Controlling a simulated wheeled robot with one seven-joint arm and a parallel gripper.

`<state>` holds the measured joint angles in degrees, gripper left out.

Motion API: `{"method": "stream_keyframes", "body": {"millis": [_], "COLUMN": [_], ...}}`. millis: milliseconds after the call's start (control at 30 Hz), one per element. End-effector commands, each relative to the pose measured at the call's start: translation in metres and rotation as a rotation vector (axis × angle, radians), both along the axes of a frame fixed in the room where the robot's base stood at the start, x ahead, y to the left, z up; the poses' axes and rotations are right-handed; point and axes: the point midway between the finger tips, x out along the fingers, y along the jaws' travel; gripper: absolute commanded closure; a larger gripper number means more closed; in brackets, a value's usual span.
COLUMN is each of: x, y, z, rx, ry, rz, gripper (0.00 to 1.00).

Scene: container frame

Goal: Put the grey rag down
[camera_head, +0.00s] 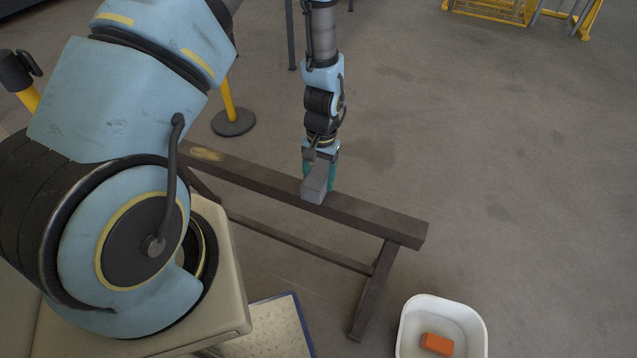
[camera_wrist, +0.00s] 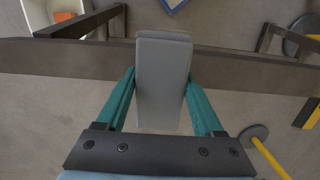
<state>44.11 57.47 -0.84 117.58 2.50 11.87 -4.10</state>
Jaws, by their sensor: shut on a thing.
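The grey rag (camera_head: 314,189) is a folded grey block shape between the fingers of my gripper (camera_head: 320,170). In the wrist view the rag (camera_wrist: 162,85) fills the space between the two teal fingertips of my gripper (camera_wrist: 160,85), which is shut on it. The rag is over the dark beam (camera_head: 375,214) of a trestle in both views. I cannot tell whether its underside touches the beam.
A white tub (camera_head: 403,345) with an orange block (camera_head: 436,344) in it stands on the floor at the lower right. A post base (camera_head: 233,122) stands behind the beam. A blue-edged panel (camera_head: 280,325) lies at the bottom. Open floor lies to the right.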

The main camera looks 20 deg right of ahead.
Motion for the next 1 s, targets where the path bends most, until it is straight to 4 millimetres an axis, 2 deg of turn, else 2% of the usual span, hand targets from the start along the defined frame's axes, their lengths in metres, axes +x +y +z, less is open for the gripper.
{"method": "stream_keyframes", "body": {"millis": [100,233,667,700,933,1000], "x": [-0.001,-0.001,0.000,0.000,0.000,0.000], "y": [0.001,0.001,0.000,0.000,0.000,0.000], "z": [-0.016,-0.028,-0.035,-0.033,-0.033,-0.033], "rx": [0.003,0.002,0.001,0.001,0.001,0.001], "ry": [0.003,0.002,0.001,0.001,0.001,0.001], "rz": [0.000,0.000,0.000,0.000,0.000,0.000], "gripper": [1.00,1.00,1.00,0.26,0.01,0.01]}}
